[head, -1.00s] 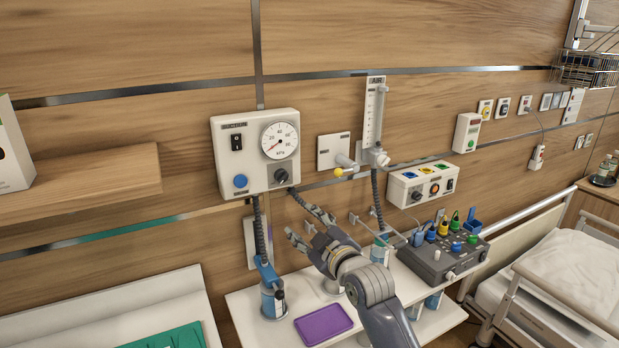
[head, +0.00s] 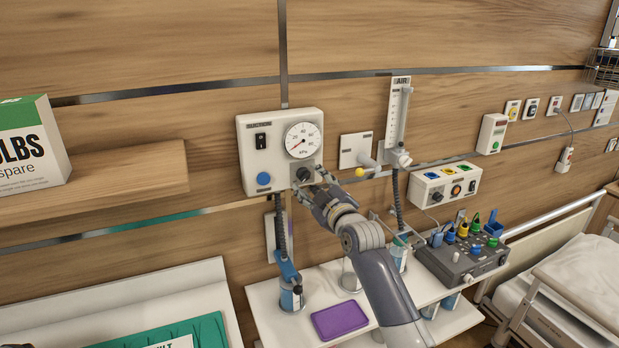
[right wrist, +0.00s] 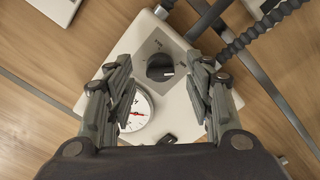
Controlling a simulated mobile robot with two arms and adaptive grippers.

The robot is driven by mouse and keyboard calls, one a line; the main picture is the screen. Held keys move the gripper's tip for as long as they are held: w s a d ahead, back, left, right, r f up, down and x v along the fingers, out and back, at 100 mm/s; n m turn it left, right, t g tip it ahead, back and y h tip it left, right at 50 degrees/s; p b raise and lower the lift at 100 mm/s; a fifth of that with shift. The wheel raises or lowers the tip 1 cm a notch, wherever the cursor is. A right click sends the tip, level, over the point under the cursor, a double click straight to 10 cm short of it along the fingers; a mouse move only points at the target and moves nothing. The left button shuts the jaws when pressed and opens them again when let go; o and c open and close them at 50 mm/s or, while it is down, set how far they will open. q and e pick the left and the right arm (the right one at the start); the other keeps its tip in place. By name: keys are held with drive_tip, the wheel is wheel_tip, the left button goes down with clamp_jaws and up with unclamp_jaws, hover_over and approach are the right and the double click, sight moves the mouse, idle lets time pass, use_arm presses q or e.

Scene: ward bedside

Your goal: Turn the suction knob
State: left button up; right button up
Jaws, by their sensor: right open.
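The white suction unit (head: 252,141) hangs on the wood wall. It carries a round gauge (head: 303,140), a black switch, a blue button (head: 264,179) and a dark suction knob (head: 304,174) below the gauge. The knob also shows in the right wrist view (right wrist: 160,67), between and just beyond the fingertips. My right gripper (head: 311,188) is at the unit's lower right, close to the knob. In the right wrist view my right gripper (right wrist: 158,72) is open, with a finger on each side of the knob and a gap on both sides.
An air flowmeter (head: 397,115) and a yellow-tipped wall outlet (head: 359,172) are right of the knob. Hoses hang below the unit. A shelf below holds a purple tray (head: 339,320) and a grey control box (head: 462,262). A wooden ledge (head: 120,180) juts out at left.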

drive_tip(key=shift+x, duration=1.1)
drive_tip(key=shift+c, duration=0.4)
drive_tip(key=c, duration=1)
